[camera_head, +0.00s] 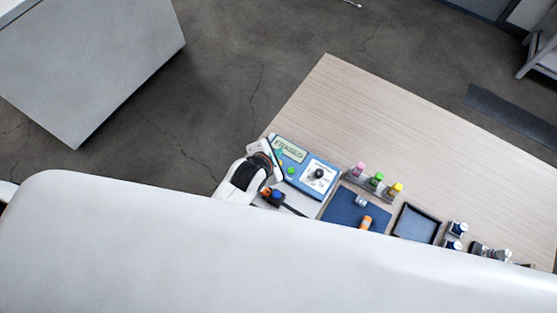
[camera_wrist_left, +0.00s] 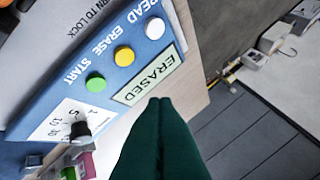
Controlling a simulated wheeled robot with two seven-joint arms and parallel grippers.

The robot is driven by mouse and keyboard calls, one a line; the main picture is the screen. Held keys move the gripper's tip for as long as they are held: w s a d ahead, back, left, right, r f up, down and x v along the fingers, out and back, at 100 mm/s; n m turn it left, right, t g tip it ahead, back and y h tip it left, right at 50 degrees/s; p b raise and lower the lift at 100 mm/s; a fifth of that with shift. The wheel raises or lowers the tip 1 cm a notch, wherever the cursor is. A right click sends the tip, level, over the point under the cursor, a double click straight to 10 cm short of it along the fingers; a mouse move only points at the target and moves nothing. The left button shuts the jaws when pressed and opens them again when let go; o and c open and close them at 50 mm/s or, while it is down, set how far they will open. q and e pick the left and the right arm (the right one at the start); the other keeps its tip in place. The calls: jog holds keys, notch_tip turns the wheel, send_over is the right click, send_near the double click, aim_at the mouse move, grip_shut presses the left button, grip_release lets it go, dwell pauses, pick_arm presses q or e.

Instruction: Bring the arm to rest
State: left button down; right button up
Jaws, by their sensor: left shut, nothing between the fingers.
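My left gripper (camera_head: 268,160) is at the left end of the table, right beside a blue device. In the left wrist view its dark green fingers (camera_wrist_left: 160,103) are together with nothing between them, with their tips near the device's display. The blue device (camera_head: 300,186) has a display (camera_head: 290,148) reading ERASED and a black knob (camera_head: 319,173). In the left wrist view the device (camera_wrist_left: 128,20) shows white, yellow and green buttons labelled READ, ERASE and START. I cannot tell whether the fingers touch it. My right gripper is not in view.
The wooden table (camera_head: 400,130) is bare toward its far side. A rack with pink, green and yellow capped vials (camera_head: 377,180), a blue mat (camera_head: 345,207), a dark tray (camera_head: 416,224) and several small items line its near side. A large white surface hides the foreground.

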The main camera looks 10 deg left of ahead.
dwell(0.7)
pick_arm(q)
jog(key=shift+s+a+r+m, duration=0.15)
jog(key=shift+s+a+m, duration=0.15)
jog(key=shift+m, duration=0.2)
jog(key=s+a+r+m+g+y, duration=0.1)
jog(key=s+a+r+m+g, duration=0.15)
jog(key=s+a+m, duration=0.4)
jog(key=s+a+r+m+g, duration=0.1)
jog(key=s+r+m, duration=0.25)
jog(key=m, duration=0.65)
jog(key=s+a+r+m+g+y, duration=0.1)
jog(key=s+a+r+m+g, duration=0.15)
jog(key=s+m, duration=0.5)
notch_tip(320, 180, down, 31)
jog(key=s+m+g+b, duration=0.1)
jog(key=b, duration=0.2)
jog(key=s+a+f+b, duration=0.1)
jog(key=s+f, duration=0.6)
jog(key=s, duration=0.1)
jog(key=s+a+f+g+b, duration=0.1)
jog(key=s+a+f, duration=0.1)
jog(key=s+f, duration=0.5)
jog(key=shift+s+a+f+m, duration=0.3)
jog(key=shift+s+f, duration=0.05)
jog(key=shift+f, duration=0.45)
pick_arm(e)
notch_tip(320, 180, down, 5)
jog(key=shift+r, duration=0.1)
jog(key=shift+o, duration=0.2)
